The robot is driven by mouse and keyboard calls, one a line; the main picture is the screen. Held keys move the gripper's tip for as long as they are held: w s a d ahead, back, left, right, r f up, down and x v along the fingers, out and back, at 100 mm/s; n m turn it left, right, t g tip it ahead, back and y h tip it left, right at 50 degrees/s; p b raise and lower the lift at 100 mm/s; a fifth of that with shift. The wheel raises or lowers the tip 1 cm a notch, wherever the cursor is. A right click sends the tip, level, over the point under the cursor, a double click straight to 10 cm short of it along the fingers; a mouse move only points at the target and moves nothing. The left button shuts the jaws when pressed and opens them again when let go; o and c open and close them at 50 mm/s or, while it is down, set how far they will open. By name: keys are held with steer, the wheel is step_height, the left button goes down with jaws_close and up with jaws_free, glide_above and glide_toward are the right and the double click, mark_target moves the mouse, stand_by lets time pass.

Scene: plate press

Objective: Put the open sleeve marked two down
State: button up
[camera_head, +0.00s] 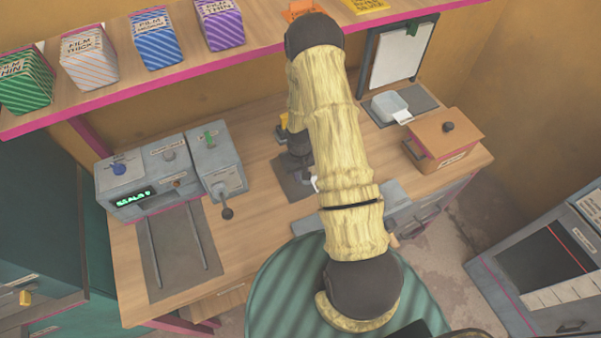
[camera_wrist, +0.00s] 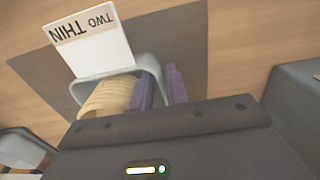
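The open sleeve (camera_wrist: 112,68) is a pale grey tray with a raised white panel labelled "TWO THIN", upside down in the wrist view. My gripper (camera_wrist: 160,88) has purple fingers on either side of the sleeve's near right wall, and appears shut on it. The sleeve is over or on a dark mat (camera_wrist: 187,45); I cannot tell whether it touches. In the head view my gripper (camera_head: 300,168) is low over this mat (camera_head: 290,189), and my arm hides most of the sleeve. A yellow ribbed shape (camera_wrist: 105,98) shows at the sleeve's near side.
A grey machine (camera_head: 165,170) with a green display stands at left. Another pale tray (camera_head: 389,106) sits on a mat at back right, beside an orange-brown box (camera_head: 445,140). A shelf (camera_head: 270,42) of film boxes hangs above. Bare wood (camera_head: 255,140) lies left of the gripper.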

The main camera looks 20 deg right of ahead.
steer(key=shift+o, duration=0.5)
steer(key=shift+r, duration=0.1)
steer(key=shift+r, duration=0.15)
step_height(320, 180, up, 12)
steer(key=b, duration=0.3)
steer(key=shift+w, duration=0.1)
stand_by(0.4)
steer(key=s+a+r+t, duration=0.1)
steer(key=s+a+r, duration=0.2)
steer(key=s+r, duration=0.3)
steer(key=s+a+r+t, duration=0.1)
steer(key=s+a+r, duration=0.3)
steer(key=s+r, duration=0.2)
step_height(320, 180, up, 2)
steer(key=shift+s+r+t, duration=0.15)
steer(key=shift+s+t, duration=0.25)
